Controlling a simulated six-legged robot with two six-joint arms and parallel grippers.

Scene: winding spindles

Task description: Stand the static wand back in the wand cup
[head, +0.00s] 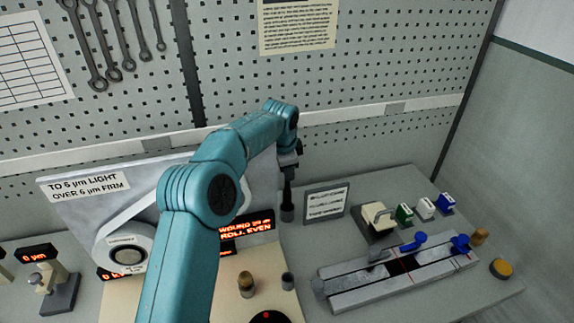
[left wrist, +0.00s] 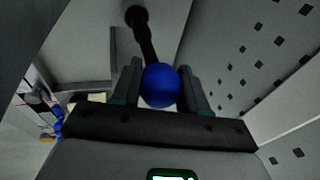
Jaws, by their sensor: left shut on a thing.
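My left gripper (head: 290,165) is raised in front of the pegboard, to the right of the machine panel. In the left wrist view, its two fingers are shut on a blue ball (left wrist: 160,86), the handle end of the static wand. The wand's dark stem (left wrist: 145,42) runs from the ball to a thicker dark end (left wrist: 136,16). In the head view the wand (head: 288,200) hangs nearly upright below the gripper, its dark end clear of the bench. A small grey cup (head: 288,281), likely the wand cup, stands on the bench lower down. My right gripper is not in view.
A tan-topped peg (head: 246,285) stands left of the cup. A framed card (head: 326,202) stands right of the wand. A grey rail fixture (head: 400,270) with blue handles and several small coloured blocks fill the right side. A lit display (head: 247,225) sits behind my arm.

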